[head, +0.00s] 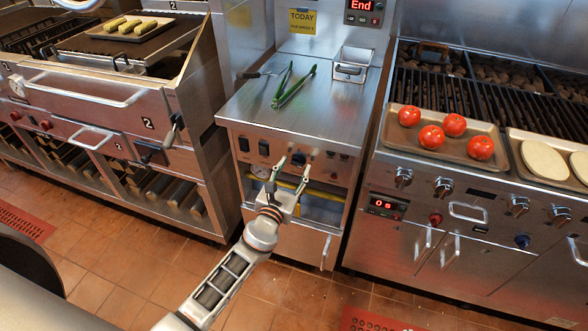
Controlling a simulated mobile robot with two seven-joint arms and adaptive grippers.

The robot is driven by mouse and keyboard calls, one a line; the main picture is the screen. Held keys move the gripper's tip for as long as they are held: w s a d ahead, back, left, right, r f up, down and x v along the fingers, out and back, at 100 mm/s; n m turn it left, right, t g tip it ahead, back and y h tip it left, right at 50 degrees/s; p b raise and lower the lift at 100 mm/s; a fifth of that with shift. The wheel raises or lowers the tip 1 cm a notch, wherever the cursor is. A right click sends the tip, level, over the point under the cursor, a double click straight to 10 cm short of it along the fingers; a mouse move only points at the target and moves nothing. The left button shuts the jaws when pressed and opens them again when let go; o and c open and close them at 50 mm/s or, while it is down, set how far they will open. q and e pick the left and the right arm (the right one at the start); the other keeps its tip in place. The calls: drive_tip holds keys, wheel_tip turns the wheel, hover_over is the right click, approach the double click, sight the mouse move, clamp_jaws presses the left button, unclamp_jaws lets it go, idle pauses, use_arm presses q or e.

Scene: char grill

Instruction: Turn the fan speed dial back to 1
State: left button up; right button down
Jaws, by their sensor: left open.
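My left gripper (293,170) is open in front of the front panel of the middle steel unit (250,112). Its two fingers point up toward a small dark dial (298,158) on that panel. I cannot tell whether they touch it, and the dial's setting is too small to read. I cannot tell for sure which control is the fan speed dial. My right gripper is not in view.
Green tongs (295,86) and a small steel container (351,66) are on the middle unit's top. A tray (428,150) of tomatoes lies on the right grill, whose front has several knobs. The left griddle (85,95) has handles sticking out. Tiled floor is open in front.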

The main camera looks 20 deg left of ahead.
use_arm(q)
drive_tip(key=c, duration=1.1)
